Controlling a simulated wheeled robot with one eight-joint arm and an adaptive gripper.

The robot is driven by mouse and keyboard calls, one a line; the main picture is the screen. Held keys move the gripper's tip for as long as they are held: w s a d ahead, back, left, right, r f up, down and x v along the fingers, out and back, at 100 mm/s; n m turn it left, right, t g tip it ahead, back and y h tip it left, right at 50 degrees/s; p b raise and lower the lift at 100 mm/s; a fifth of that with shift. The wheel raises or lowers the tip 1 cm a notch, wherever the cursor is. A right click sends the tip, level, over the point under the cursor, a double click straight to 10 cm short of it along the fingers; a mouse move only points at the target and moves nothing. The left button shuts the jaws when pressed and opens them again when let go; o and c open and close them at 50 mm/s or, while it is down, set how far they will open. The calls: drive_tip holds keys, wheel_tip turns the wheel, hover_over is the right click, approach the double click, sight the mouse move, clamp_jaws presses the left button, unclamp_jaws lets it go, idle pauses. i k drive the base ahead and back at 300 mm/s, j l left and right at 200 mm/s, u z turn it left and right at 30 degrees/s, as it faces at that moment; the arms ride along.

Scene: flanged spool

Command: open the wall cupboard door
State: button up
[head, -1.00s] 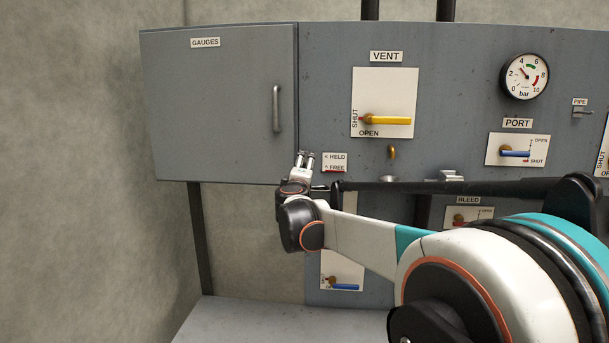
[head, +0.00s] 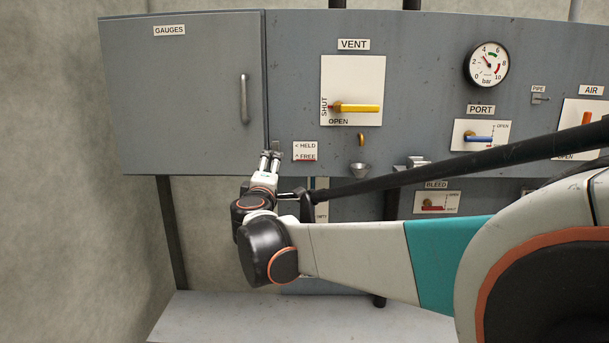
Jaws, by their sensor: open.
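The grey wall cupboard door (head: 180,100), labelled GAUGES, is at the upper left in the head view and looks shut. Its vertical metal handle (head: 244,99) is near the door's right edge. My gripper (head: 270,155) is open and empty, pointing up. In the picture it is below and a little right of the handle, near the door's lower right corner. It is apart from the handle; its exact distance from the panel cannot be told.
Right of the door is a panel with a yellow VENT lever (head: 356,108), a HELD/FREE label (head: 305,151), a blue PORT lever (head: 478,139) and a pressure gauge (head: 486,64). A grey bench top (head: 290,318) is below. Bare wall lies at the left.

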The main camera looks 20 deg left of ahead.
sight(185, 90)
drive_tip(key=u, duration=1.45)
